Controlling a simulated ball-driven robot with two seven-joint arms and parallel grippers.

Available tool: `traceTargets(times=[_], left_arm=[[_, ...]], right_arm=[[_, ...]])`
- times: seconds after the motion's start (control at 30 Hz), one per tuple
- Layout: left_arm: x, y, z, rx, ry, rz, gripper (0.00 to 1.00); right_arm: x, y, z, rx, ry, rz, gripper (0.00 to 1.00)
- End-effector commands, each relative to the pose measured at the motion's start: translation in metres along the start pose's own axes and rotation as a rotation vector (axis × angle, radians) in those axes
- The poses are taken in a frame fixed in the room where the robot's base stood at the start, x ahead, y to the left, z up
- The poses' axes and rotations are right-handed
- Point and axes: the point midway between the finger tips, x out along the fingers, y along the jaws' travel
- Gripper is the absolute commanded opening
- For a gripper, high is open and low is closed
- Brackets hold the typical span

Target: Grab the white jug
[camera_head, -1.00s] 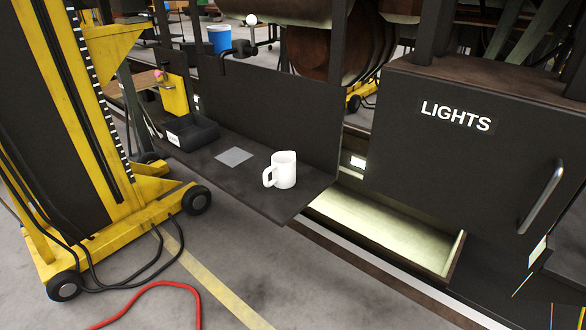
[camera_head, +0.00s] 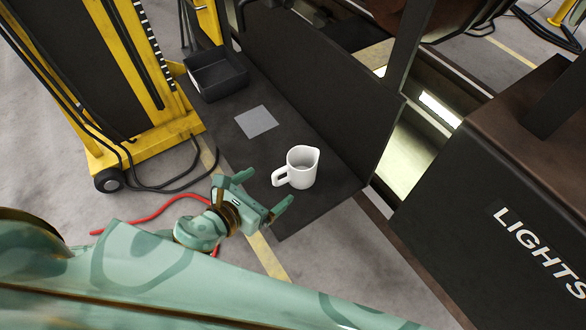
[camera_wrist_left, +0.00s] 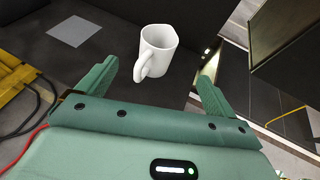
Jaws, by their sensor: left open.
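The white jug (camera_head: 303,167) stands upright on a dark fold-down shelf (camera_head: 240,160), near the shelf's right end. Its handle points left and toward my left gripper. My left gripper (camera_head: 268,188) is green, open and empty. It is close to the jug on its near left side, with a gap between them. In the left wrist view the jug (camera_wrist_left: 156,52) appears beyond and between the two spread fingers (camera_wrist_left: 157,82), handle toward the gripper. My right gripper is not in view.
A black bin (camera_head: 216,73) and a flat grey square (camera_head: 256,121) are on the shelf. A dark upright panel (camera_head: 315,90) runs along its back. A yellow lifting jack (camera_head: 150,138) stands left. The box marked LIGHTS (camera_head: 500,215) is right.

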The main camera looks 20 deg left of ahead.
Motion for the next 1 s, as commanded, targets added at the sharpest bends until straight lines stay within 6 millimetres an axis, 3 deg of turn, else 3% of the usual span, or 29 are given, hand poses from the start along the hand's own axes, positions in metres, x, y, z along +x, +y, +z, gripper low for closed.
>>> traceTargets(times=[0.1, 0.3, 0.47, 0.73, 1.0], left_arm=[[0.032, 0.0, 0.002, -0.003, -0.003, 0.002, 0.93], [0.069, 0.001, 0.001, -0.003, -0.001, 0.002, 0.93], [0.081, 0.001, 0.001, -0.004, 0.0, 0.0, 0.93], [0.122, 0.003, 0.002, -0.007, 0.0, 0.001, 0.93], [0.129, 0.004, 0.001, -0.005, 0.002, 0.0, 0.93]], right_arm=[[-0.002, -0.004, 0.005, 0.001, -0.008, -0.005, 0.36], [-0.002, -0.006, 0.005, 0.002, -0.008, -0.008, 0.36], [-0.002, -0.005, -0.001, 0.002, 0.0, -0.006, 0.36], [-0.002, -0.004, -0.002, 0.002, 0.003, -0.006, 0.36], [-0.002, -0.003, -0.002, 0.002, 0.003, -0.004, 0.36]])
